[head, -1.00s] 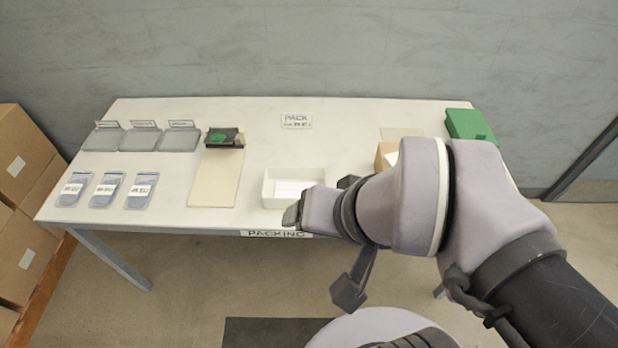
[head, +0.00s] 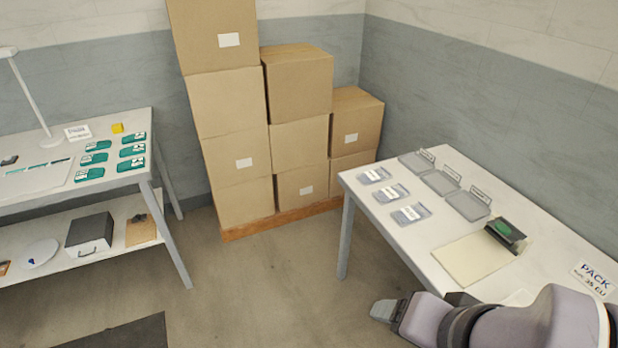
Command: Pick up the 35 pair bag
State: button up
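Three clear bluish bags with white labels lie in a row along the near edge of the white packing table (head: 555,232): a far bag (head: 374,176), a middle bag (head: 391,193) and a near bag (head: 411,215). Their labels are too small to read, so I cannot tell which is the 35 pair bag. My gripper (head: 383,311) is at the lower right, apart from the bags and nearer to me. I see it from the side and cannot tell whether its fingers are open or shut. Nothing is visibly held in it.
Three grey trays (head: 440,182) with small cards stand behind the bags. A cream board (head: 470,260) and a dark-green device (head: 505,234) lie nearer. A PACK sign (head: 594,278) reads 35 EU. Stacked cartons (head: 298,145) stand beyond. A left bench (head: 40,185) holds teal packs. Floor between is clear.

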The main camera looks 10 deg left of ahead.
aim_at(370, 176)
jog(key=i+j+z, duration=0.4)
jog(key=i+j, duration=0.3)
jog(key=i, duration=0.35)
jog(key=i+j+z, duration=0.35)
jog(key=i+j, duration=0.6)
jog(key=j, duration=0.1)
